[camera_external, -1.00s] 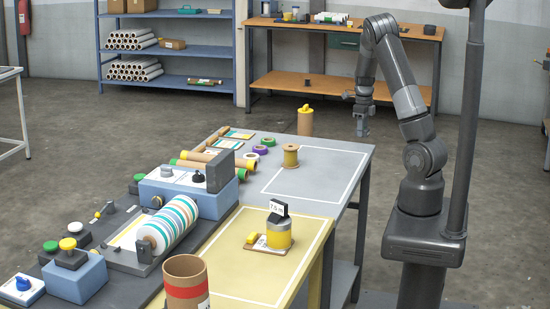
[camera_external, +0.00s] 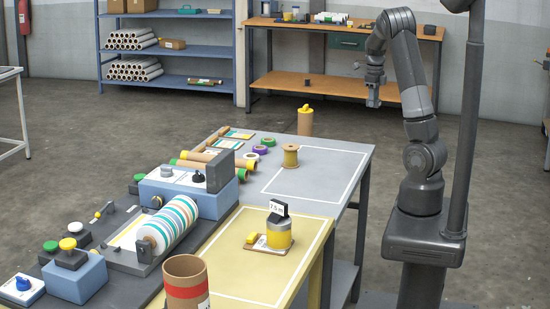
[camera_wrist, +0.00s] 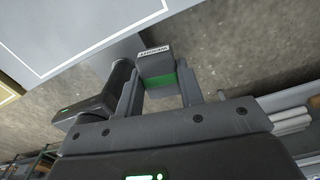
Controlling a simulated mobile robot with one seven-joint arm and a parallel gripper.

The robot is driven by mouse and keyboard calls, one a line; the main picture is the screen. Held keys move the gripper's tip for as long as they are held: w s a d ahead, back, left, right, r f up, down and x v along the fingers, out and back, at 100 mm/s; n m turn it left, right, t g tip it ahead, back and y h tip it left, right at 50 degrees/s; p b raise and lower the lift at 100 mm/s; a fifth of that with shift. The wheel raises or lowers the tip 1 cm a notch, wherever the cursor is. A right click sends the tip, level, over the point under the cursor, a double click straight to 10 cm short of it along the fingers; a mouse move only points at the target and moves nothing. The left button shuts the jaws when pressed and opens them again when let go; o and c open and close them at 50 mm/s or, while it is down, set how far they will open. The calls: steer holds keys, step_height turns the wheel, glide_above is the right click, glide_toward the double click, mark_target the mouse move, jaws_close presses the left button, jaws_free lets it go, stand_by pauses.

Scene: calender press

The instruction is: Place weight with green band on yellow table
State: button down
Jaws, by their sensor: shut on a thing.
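The weight with the green band (camera_wrist: 156,64) is a dark grey block with a white label on its end. It sits between the two fingers of my gripper (camera_wrist: 162,88) in the wrist view, and they are shut on it. In the external view my gripper (camera_external: 373,99) hangs in the air beyond the grey table, in front of the orange workbench; the weight is too small to make out there. The yellow table (camera_external: 225,262) is at the lower middle, far from my gripper. A white outline marks its top.
A yellow-banded weight (camera_external: 279,235) and a small board (camera_external: 253,246) stand on the yellow table, beside a red-banded tube (camera_external: 186,285). A spool (camera_external: 291,156) stands on the grey table (camera_external: 330,170). The yellow table's front right is clear.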

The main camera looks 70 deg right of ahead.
step_height(320, 180, up, 4)
steer(key=shift+f, duration=0.2)
steer(key=w+a+n, duration=0.6)
steer(key=w+a, duration=1.4)
steer(key=w, duration=0.4)
steer(key=w+a+n, duration=0.3)
steer(key=w+a, duration=0.2)
steer(key=a, duration=0.9)
steer(key=w+a+n, duration=0.3)
steer(key=w+a, duration=0.1)
steer(key=a, duration=1.1)
steer(key=n, duration=0.8)
glide_above(243, 282)
steer(key=f, duration=1.7)
steer(key=shift+w+d+f, duration=0.25)
steer(key=shift+d+f, duration=0.1)
steer(key=shift+s+a+f, duration=0.15)
steer(key=shift+a+f, duration=0.15)
steer(key=shift+a, duration=0.1)
steer(key=shift+f, duration=1.95)
